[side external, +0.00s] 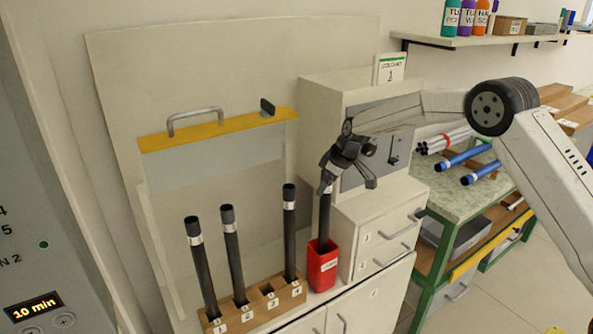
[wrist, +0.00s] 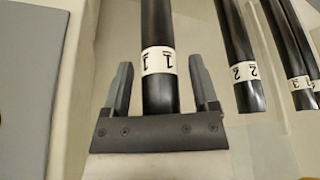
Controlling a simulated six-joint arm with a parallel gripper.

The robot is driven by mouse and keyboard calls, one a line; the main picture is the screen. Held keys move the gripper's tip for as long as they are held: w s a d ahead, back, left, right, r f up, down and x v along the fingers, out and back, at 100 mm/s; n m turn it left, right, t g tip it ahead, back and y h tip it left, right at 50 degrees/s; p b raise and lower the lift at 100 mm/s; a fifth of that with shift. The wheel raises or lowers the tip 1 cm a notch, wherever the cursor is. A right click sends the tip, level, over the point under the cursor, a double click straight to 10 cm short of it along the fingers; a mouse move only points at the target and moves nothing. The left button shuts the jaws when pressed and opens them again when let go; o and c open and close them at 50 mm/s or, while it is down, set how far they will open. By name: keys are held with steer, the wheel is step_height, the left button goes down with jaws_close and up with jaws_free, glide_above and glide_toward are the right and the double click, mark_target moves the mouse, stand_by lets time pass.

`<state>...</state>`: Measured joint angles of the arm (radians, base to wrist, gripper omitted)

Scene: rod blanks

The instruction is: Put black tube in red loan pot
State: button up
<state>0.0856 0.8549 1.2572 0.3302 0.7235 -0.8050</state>
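A black tube (side external: 324,220) with a white band stands nearly upright with its lower end inside the red pot (side external: 322,268); its bottom is hidden. My gripper (side external: 347,187) is around the tube's upper part. In the wrist view this tube (wrist: 158,25), its band marked 1, runs between the two fingers of my gripper (wrist: 160,63). The fingers are apart, with a gap showing on each side of the tube.
A wooden rack (side external: 253,307) left of the pot holds black tubes at places 1 (side external: 203,270), 2 (side external: 234,260) and 4 (side external: 290,235); place 3 is empty. Blue tubes (side external: 463,160) lie on the right bench.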

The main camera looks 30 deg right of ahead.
steer(key=shift+r, duration=0.1)
stand_by(0.3)
steer(key=v, duration=1.2)
stand_by(0.6)
steer(key=s+a+f+m, duration=0.1)
steer(key=s+f+m, duration=0.1)
steer(key=s, duration=0.8)
steer(key=s+a+f+m+g+h, duration=0.1)
steer(key=s+f, duration=0.4)
steer(key=s, duration=0.5)
steer(key=s+a+f+m+h, duration=0.1)
steer(key=s+f, duration=0.3)
steer(key=s, duration=0.6)
steer(key=shift+a+m, duration=0.35)
steer(key=shift+m, duration=0.55)
